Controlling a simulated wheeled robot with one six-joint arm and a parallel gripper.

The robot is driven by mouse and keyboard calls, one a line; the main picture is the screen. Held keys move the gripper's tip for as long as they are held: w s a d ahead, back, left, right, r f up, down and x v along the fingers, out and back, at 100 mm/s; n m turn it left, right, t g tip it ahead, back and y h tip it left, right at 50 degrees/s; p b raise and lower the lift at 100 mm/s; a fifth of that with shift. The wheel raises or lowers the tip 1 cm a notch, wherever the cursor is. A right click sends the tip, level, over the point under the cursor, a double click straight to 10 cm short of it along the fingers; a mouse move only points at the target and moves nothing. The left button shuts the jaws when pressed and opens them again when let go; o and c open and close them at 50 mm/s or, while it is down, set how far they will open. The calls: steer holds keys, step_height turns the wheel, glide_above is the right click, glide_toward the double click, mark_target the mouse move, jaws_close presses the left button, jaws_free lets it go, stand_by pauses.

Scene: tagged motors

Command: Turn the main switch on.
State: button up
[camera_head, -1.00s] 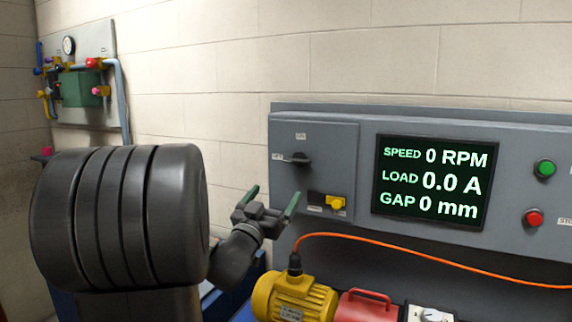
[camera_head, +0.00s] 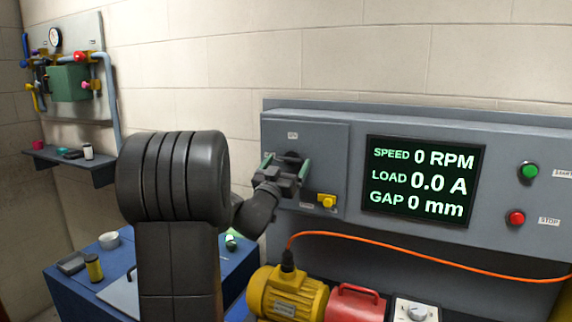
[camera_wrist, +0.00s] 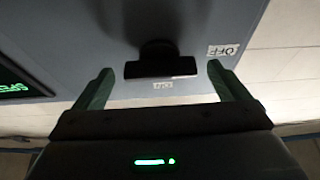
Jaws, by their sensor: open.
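The main switch is a black rotary handle (camera_wrist: 160,68) on the grey panel. In the wrist view it lies level between my two green fingers, with the OFF label (camera_wrist: 223,50) to its right and the ON label (camera_wrist: 163,86) just below. My gripper (camera_wrist: 159,68) is open, with one finger on each side of the handle and a visible gap at both sides. In the head view my gripper (camera_head: 286,164) is in front of the switch (camera_head: 291,156) and hides most of it.
Below the switch is a yellow knob (camera_head: 327,201). To the right are the display (camera_head: 423,181), reading 0 RPM, a green button (camera_head: 529,171) and a red button (camera_head: 516,217). A yellow motor (camera_head: 287,294) and an orange cable (camera_head: 400,246) are below.

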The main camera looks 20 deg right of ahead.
steer(key=c, duration=1)
